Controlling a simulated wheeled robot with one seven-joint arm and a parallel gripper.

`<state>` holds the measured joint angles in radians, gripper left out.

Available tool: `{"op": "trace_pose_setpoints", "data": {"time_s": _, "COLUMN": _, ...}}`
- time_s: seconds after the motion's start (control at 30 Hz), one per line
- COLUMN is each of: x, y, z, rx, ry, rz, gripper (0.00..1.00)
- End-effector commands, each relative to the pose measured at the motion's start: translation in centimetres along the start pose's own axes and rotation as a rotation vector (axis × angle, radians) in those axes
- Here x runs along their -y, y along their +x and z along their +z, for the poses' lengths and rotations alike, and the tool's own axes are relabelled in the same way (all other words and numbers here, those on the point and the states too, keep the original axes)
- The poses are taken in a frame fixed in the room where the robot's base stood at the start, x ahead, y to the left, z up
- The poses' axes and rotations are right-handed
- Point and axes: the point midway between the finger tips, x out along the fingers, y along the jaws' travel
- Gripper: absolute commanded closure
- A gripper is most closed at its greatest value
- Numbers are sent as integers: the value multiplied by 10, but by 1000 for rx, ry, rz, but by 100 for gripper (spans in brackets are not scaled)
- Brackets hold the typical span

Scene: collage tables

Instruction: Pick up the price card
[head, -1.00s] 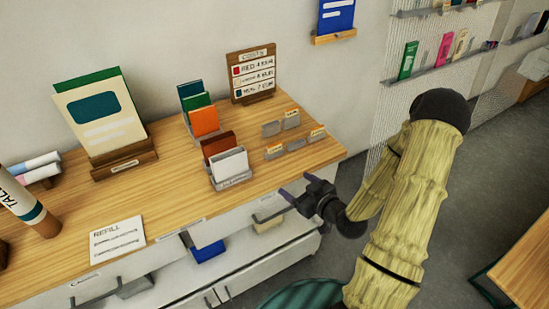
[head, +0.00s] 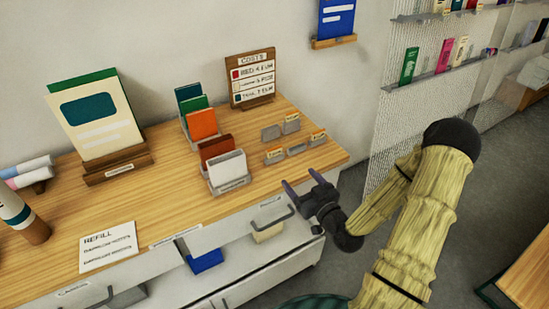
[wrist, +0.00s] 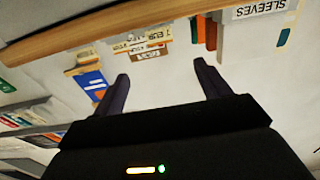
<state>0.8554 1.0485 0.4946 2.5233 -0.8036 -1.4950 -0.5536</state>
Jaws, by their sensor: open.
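Several small grey holders stand near the right end of the wooden table; some carry small cards with orange tops, such as the card at front right (head: 317,135), one at front left (head: 274,152) and one at the back (head: 291,118). I cannot tell which one is the price card. My gripper (head: 300,178) is open and empty at the table's front edge, right of the white cards and just short of the small holders. In the wrist view, its two purple fingers (wrist: 160,72) are spread apart with nothing between them.
A "COSTS" board (head: 252,78) stands behind the holders. A rack of white cards (head: 228,170) stands to their left, with coloured cards (head: 202,124) behind. A large booklet (head: 97,120) and a "REFILL" sheet (head: 108,247) are farther left. Drawers with handles (head: 275,215) lie below the edge.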

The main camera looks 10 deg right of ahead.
Motion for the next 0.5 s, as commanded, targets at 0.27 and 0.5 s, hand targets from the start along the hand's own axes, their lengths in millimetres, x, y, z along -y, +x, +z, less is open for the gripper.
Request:
{"op": "trace_pose_setpoints", "data": {"time_s": 0.27, "x": 0, "y": 9, "z": 4, "rx": -3, "ry": -3, "rz": -3, "gripper": 25}}
{"op": "trace_pose_setpoints", "data": {"time_s": 0.5, "x": 1, "y": 15, "z": 5, "rx": -2, "ry": -3, "rz": -2, "gripper": 25}}
